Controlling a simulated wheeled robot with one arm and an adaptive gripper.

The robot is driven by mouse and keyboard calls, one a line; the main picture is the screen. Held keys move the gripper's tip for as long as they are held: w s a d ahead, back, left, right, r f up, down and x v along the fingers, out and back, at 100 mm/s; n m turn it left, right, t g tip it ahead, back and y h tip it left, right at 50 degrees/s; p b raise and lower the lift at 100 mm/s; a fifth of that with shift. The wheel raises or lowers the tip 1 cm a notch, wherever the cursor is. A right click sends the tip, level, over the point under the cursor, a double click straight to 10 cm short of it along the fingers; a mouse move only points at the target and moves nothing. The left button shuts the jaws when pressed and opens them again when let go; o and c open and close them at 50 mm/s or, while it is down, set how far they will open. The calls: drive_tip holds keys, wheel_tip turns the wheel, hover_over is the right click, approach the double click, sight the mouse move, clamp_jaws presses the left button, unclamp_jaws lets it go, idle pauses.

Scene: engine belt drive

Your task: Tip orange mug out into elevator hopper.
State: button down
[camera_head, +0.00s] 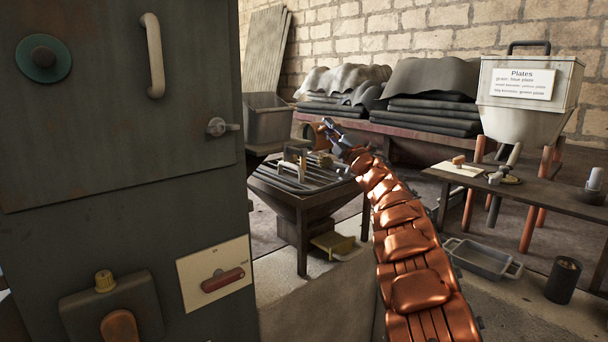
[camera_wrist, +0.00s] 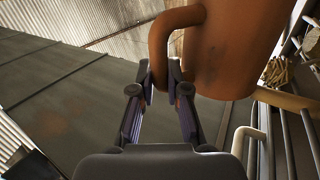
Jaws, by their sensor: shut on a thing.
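The orange mug (camera_wrist: 232,45) fills the upper right of the wrist view, its top cut off by the frame edge. Its handle (camera_wrist: 158,45) is between the fingertips of my gripper (camera_wrist: 161,80), which is shut on it. In the head view my gripper (camera_head: 328,127) holds the mug (camera_head: 316,138), partly hidden, above the back of a dark barred-top hopper (camera_head: 296,204) on legs. The mug's mouth and contents are not visible. A grey open bin (camera_head: 268,122) stands behind left; I cannot tell which of the two is the elevator hopper.
A dark cabinet (camera_head: 120,110) with a switch panel (camera_head: 214,276) blocks the left. A bench (camera_head: 560,205) and a labelled plates bin (camera_head: 530,90) stand at right. A tray (camera_head: 482,260) and a black cylinder (camera_head: 563,280) are on the floor. Small items lie on the hopper's bars.

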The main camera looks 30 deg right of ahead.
sight(341, 126)
drive_tip(key=shift+a+r+n+y+b, duration=0.1)
drive_tip(key=shift+a+n+y+b, duration=0.5)
drive_tip(key=shift+n+y, duration=0.6)
drive_tip(key=shift+r, duration=0.1)
drive_tip(key=d+m+h+p, duration=0.1)
drive_tip(key=m+h+p, duration=0.1)
drive_tip(key=d+m+h+p, duration=0.1)
drive_tip(key=d+m+p, duration=0.1)
drive_tip(key=m, duration=0.1)
drive_tip(key=d+m+h+p, duration=0.2)
drive_tip(key=m, duration=0.1)
drive_tip(key=shift+w+r+h, duration=0.2)
drive_tip(key=shift+h, duration=0.1)
drive_tip(key=shift+d+f+m+h, duration=0.25)
drive_tip(key=shift+m+h, duration=0.15)
drive_tip(key=shift+m, duration=0.1)
drive_tip(key=shift+r+g, duration=0.1)
drive_tip(key=shift+g, duration=0.2)
drive_tip(key=m+p, duration=0.1)
drive_tip(key=m+h+p, duration=0.1)
drive_tip(key=shift+w+d+r+p, duration=0.1)
drive_tip(key=shift+d+r+p, duration=0.25)
drive_tip(key=d+f+m+g+h+p, duration=0.2)
drive_tip(key=d+m+g+p, duration=0.4)
drive_tip(key=m+p, duration=0.8)
drive_tip(key=d+h+p, duration=0.1)
drive_tip(key=d+p, duration=0.2)
drive_tip(key=p, duration=1.1)
drive_tip(key=shift+w+d, duration=0.25)
drive_tip(key=shift+w, duration=0.05)
